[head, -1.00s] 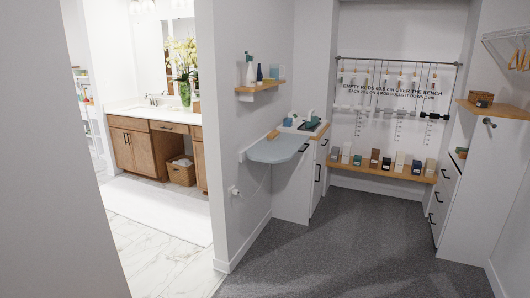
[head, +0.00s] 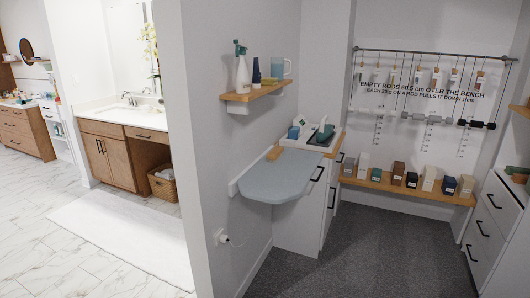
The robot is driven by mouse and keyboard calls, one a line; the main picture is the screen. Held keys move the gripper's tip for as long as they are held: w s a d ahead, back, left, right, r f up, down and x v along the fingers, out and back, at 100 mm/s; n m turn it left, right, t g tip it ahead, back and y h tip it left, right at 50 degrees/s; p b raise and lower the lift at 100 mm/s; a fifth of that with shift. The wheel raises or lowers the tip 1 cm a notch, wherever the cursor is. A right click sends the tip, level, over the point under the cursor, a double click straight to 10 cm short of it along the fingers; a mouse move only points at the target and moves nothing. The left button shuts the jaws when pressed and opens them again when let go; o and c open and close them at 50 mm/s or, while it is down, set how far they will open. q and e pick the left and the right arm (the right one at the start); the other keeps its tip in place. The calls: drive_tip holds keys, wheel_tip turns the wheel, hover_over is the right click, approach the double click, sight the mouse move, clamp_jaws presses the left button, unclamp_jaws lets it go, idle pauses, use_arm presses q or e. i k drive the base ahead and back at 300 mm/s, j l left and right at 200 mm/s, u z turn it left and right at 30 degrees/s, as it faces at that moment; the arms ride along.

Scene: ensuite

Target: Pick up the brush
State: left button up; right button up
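I cannot pick out a brush for certain in the head view. Small items stand on the white cabinet top beyond the grey-blue folding board (head: 285,181): a blue item (head: 293,132), a white item (head: 300,121), and a teal and white item (head: 325,132) on a dark pad. They are too small to identify surely. Neither of my grippers is in view.
A wall shelf (head: 262,92) holds a spray bottle (head: 242,72), a dark blue bottle and a teal cup. A wooden bench (head: 390,187) at the back bears several boxes below hanging rods. The grey carpet (head: 370,255) is clear. A wall edge (head: 185,200) divides off the bathroom vanity (head: 115,155).

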sight(274, 155)
drive_tip(key=i+z, duration=0.1)
drive_tip(key=i, duration=1)
drive_tip(key=i+j, duration=0.2)
drive_tip(key=i, duration=0.85)
drive_tip(key=l+z, duration=0.05)
